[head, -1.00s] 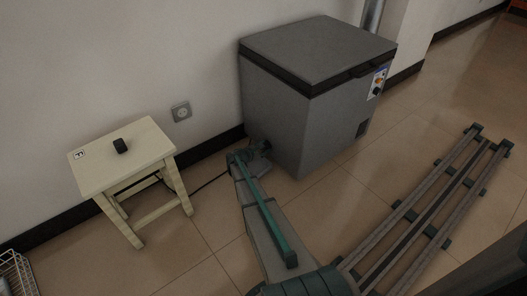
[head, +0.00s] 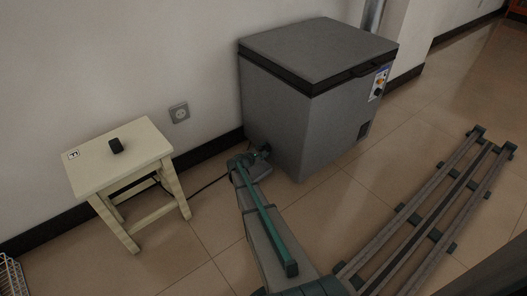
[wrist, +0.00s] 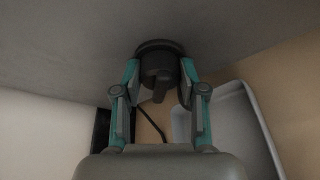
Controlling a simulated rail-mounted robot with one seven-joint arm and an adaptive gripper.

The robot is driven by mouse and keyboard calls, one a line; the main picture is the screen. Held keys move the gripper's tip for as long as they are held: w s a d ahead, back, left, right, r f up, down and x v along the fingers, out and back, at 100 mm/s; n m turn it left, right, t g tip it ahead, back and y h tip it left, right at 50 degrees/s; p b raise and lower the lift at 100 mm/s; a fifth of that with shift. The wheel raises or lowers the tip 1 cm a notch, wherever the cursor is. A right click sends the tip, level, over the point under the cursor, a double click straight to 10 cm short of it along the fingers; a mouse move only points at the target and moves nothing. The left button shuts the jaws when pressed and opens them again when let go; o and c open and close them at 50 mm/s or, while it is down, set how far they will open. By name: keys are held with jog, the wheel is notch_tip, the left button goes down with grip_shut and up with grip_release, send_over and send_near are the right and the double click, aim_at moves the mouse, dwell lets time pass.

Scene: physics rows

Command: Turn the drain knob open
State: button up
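The grey chest freezer (head: 275,115) stands against the wall with its lid closed. The dark round drain knob (wrist: 158,70) sits low on its side wall, with a narrow grip bar pointing roughly down in the wrist view. My gripper (wrist: 159,72) reaches the knob, with one teal and grey finger on each side of it. The finger tips lie very close to the knob's sides; I cannot tell whether they touch it. In the head view my gripper (head: 262,153) is low at the freezer's left side and largely hides the knob.
A light grey tray (wrist: 246,120) lies below the knob. A wire basket (head: 10,277) is at lower left.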

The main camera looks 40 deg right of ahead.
jog(key=o, duration=0.4)
jog(key=v, duration=1.2)
